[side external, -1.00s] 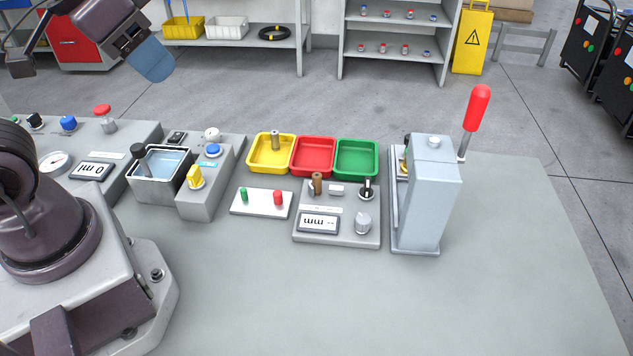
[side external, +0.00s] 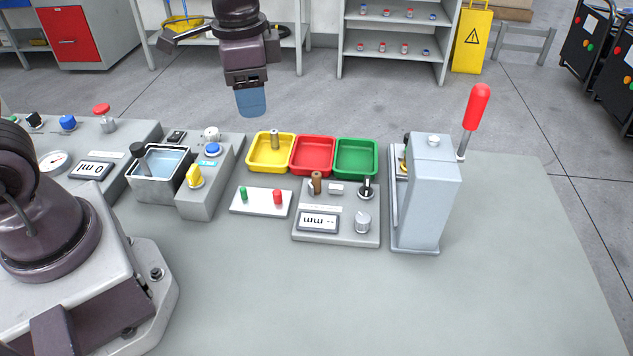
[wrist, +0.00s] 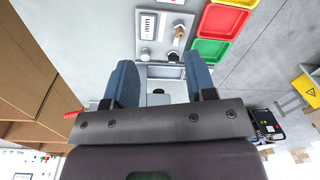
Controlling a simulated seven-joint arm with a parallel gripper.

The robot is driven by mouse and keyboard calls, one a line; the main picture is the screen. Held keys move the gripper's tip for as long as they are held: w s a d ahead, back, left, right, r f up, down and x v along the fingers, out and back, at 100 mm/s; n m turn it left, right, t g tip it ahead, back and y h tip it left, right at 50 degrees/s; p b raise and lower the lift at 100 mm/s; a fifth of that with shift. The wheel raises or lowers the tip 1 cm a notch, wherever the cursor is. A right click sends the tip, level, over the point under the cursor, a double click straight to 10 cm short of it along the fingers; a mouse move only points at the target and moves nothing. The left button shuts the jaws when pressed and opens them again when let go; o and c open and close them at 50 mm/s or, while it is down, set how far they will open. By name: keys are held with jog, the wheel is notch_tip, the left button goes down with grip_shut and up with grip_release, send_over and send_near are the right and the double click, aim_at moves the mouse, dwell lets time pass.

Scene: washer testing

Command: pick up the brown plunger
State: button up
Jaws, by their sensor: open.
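The brown plunger (side external: 317,182) stands upright on the grey gauge unit (side external: 336,239) with the "mm" display, left of a black-topped lever (side external: 367,186). It also shows in the wrist view (wrist: 180,32), near the top, beyond the fingertips. My gripper (side external: 251,108) hangs fingers down, well above and to the left of the plunger in the side view, over the far side of the bench. In the wrist view its two blue fingers (wrist: 162,82) are spread apart with nothing held between them.
Yellow (side external: 257,162), red (side external: 313,156) and green (side external: 357,158) trays sit behind the gauge unit; a metal pin (side external: 275,140) stands in the yellow one. A tall grey press (side external: 430,200) with a red-handled lever (side external: 477,108) stands to the right. The bench front is clear.

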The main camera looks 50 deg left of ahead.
jog(key=w+d+f+m+g, duration=0.1)
jog(key=w+f+m, duration=0.7)
jog(key=m, duration=0.7)
send_over(317, 174)
jog(key=f, duration=0.7)
jog(key=shift+d+f, duration=0.2)
jog(key=shift+f, duration=0.05)
jog(key=shift+a+f, duration=0.15)
jog(key=shift+f, duration=1.35)
jog(key=shift+a+f, duration=0.1)
jog(key=shift+f, duration=1.35)
jog(key=shift+c, duration=0.5)
grip_shut()
